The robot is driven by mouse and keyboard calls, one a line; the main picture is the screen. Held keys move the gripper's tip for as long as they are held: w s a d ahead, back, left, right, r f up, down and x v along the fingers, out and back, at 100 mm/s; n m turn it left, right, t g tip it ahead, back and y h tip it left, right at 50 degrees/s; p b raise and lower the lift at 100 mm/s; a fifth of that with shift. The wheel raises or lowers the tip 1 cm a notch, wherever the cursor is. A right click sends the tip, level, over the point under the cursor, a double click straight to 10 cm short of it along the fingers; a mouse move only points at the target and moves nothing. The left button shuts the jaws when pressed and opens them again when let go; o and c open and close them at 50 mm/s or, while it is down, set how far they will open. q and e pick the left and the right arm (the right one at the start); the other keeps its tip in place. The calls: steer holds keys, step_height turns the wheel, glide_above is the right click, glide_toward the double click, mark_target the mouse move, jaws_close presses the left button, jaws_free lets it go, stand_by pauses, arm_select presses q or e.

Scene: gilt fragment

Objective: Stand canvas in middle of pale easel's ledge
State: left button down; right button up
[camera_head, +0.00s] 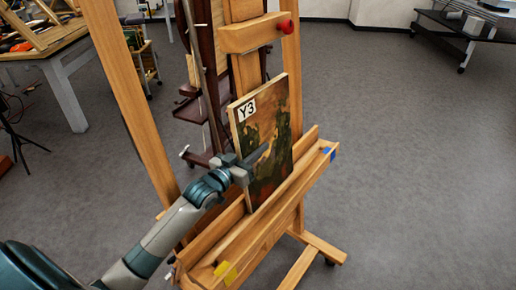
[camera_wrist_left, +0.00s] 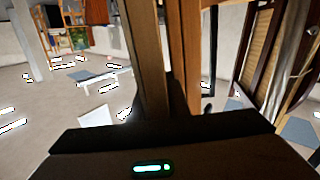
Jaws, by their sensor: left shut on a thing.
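The canvas (camera_head: 278,117), a dark green and brown painting with a "Y3" label at its top left corner, is upright in front of the pale easel (camera_head: 133,95). My left gripper (camera_head: 262,154) is shut on its left side. The canvas's lower edge is at the ledge (camera_head: 262,226), near the middle of its length; I cannot tell whether it rests on it. In the left wrist view, a dark surface fills the bottom, and the fingertips cannot be made out. My right gripper is not in view.
The pale easel's upper clamp (camera_head: 252,35) with a red knob (camera_head: 287,27) is above the canvas. A dark red-brown easel (camera_head: 205,75) stands close behind. Yellow tape (camera_head: 226,272) and blue tape (camera_head: 329,153) mark the ledge's ends.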

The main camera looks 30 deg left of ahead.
arm_select(q)
steer(key=shift+a+f, duration=0.1)
steer(key=shift+f, duration=0.15)
